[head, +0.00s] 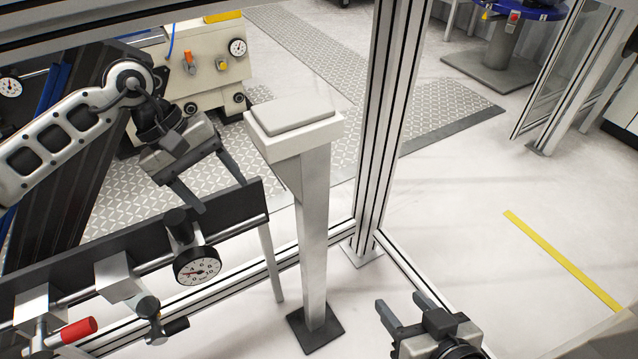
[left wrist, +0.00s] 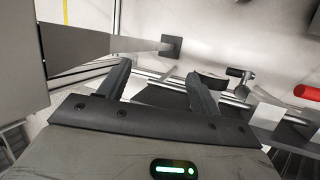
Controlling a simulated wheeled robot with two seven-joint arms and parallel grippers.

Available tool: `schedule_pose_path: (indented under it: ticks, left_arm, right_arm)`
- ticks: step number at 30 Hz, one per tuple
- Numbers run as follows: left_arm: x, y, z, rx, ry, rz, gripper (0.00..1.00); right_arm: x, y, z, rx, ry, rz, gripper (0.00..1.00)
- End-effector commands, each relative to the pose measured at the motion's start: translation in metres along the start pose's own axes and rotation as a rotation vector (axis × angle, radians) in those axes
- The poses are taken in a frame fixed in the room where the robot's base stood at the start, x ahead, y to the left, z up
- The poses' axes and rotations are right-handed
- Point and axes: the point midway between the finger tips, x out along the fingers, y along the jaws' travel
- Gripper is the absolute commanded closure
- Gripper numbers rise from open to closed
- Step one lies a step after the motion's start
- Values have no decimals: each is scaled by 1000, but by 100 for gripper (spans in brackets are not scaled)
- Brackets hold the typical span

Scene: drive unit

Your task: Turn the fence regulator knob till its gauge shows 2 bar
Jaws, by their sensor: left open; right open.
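The fence regulator's black knob (head: 178,219) stands on top of the regulator, on the pipe along the dark fence rail. Its round gauge (head: 197,265) faces the head camera below the knob; the needle is too small to read exactly. My left gripper (head: 222,197) is open and empty, above and to the right of the knob, one finger near it in the picture; no contact is clear. In the left wrist view, a dark rounded part (left wrist: 211,81) shows beside the right finger; I cannot tell whether it is knob or gauge. My right gripper (head: 400,300) is open and empty, far right.
A valve with a red handle (head: 78,330) and one with a black handle (head: 174,327) sit left of the gauge. The dark rail (head: 130,245) runs behind them. A pale-topped post (head: 313,220) and an aluminium upright (head: 380,130) stand to the right. Floor beyond is open.

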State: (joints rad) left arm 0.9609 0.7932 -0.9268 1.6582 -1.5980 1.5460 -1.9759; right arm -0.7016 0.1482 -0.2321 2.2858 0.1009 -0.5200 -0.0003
Motion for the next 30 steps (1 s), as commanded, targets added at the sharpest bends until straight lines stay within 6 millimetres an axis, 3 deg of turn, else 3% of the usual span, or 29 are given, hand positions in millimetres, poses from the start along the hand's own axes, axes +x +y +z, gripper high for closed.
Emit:
schedule_pose_path:
  ticks: [15,24,30]
  left_arm:
    - [35,68,75,-297,-334,330,36]
    - [32,108,119,-587,-624,518,36]
    - [23,126,134,-772,-802,603,36]
  right_arm:
    - [-6,-2,-11,-1,-1,-1,49]
    - [-11,-3,-18,-5,-2,-2,49]
    - [-13,-4,-21,-5,-3,-3,49]
